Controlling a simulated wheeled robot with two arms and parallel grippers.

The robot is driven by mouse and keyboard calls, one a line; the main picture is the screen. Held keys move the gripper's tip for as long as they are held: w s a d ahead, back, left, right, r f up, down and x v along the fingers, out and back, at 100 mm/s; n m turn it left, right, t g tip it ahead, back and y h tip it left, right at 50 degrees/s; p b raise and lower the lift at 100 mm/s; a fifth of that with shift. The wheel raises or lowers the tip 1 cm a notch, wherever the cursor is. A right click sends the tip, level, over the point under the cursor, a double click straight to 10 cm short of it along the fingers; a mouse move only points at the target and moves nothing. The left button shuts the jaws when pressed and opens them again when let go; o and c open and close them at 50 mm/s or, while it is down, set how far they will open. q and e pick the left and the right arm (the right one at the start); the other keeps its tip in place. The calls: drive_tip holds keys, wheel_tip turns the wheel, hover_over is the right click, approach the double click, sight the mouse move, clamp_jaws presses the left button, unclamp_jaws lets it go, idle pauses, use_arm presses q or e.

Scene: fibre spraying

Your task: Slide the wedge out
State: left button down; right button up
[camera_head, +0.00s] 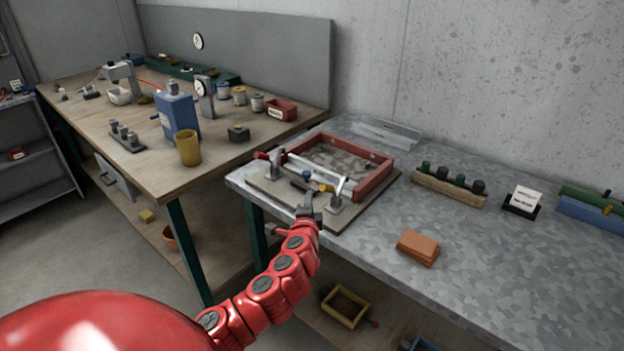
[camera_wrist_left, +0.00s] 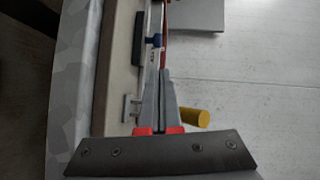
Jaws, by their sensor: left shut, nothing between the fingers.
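A fixture with a red frame (camera_head: 376,180) around a mottled panel sits on a beige base board (camera_head: 262,187) on the grey table. A pale bar (camera_head: 318,172) runs along its near side, with a metal toggle clamp at each end. Near this bar are a blue knob (camera_head: 306,175), a dark bar (camera_head: 301,185) and a yellow peg (camera_head: 325,187). I cannot tell which piece is the wedge. My left gripper (camera_head: 309,197) is shut and empty over the near edge of the fixture. In the left wrist view its fingertips (camera_wrist_left: 163,73) lie between the dark bar (camera_wrist_left: 138,38) and the yellow peg (camera_wrist_left: 195,117).
An orange block (camera_head: 418,247) lies to the right of the fixture. A wooden rack (camera_head: 448,187) with several dark knobs stands farther back, beside a small card holder (camera_head: 521,203). A wooden workbench (camera_head: 95,135) with tools is at the left. The table's right middle is clear.

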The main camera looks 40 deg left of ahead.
use_arm(q)
drive_tip(key=shift+w+a+f, duration=0.1)
drive_tip(key=shift+w+a, duration=0.05)
drive_tip(key=shift+w, duration=0.1)
drive_tip(key=p, duration=0.1)
approach(311, 181)
drive_tip(key=w+r, duration=0.2)
drive_tip(key=r, duration=0.1)
drive_tip(key=shift+w+a, duration=0.1)
drive_tip(key=shift+a, duration=0.3)
drive_tip(key=shift+w+a+f, duration=0.1)
drive_tip(key=shift+w+f, duration=0.05)
drive_tip(key=shift+w, duration=0.2)
drive_tip(key=shift+w+a, duration=0.3)
drive_tip(key=shift+p+x, duration=0.3)
drive_tip(key=shift+x, duration=0.55)
drive_tip(key=shift+d+f, duration=0.1)
